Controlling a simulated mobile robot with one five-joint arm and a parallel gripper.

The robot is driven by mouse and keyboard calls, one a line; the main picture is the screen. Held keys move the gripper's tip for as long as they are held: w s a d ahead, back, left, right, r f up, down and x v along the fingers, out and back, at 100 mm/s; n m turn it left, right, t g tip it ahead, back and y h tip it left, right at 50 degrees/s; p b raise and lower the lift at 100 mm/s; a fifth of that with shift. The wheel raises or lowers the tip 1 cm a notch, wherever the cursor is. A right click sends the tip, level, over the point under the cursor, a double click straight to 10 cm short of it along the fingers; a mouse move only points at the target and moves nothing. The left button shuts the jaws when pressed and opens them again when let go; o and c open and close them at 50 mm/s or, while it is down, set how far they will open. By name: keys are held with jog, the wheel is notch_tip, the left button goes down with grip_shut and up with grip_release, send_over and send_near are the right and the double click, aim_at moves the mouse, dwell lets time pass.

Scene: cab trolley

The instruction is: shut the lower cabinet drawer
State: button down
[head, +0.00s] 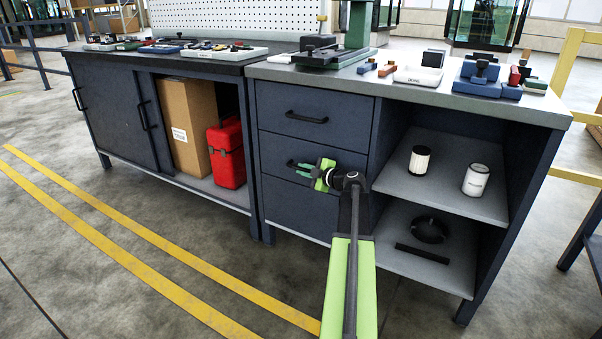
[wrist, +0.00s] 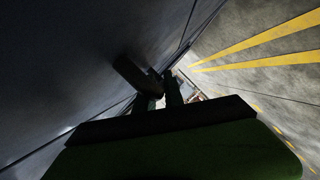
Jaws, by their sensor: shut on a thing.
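The lower cabinet drawer (head: 276,153) is a dark blue-grey front under the upper drawer (head: 275,102). Its front looks close to flush with the cabinet in the head view; I cannot tell if a small gap is left. My gripper (head: 304,166) is at this drawer's dark bar handle (head: 291,163), shut on it. The right part of the handle is hidden by the gripper. In the wrist view the handle (wrist: 136,77) shows as a dark bar at my gripper's fingers (wrist: 161,98), close to the shaded drawer front.
Right of the drawers are open shelves (head: 400,184) with a black-and-white canister (head: 420,160), a white canister (head: 476,180) and a black ring (head: 430,230). A red toolbox (head: 227,154) stands in the left cabinet. The floor in front is clear, with yellow lines.

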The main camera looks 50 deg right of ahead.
jog(key=c, duration=1.5)
grip_release()
jog(key=shift+d, duration=0.3)
jog(key=shift+o, duration=0.2)
jog(key=p+v, duration=0.3)
jog(key=v, duration=1.4)
jog(key=shift+s+a+p, duration=0.2)
jog(key=shift+p, duration=0.1)
jog(key=shift+r, duration=0.1)
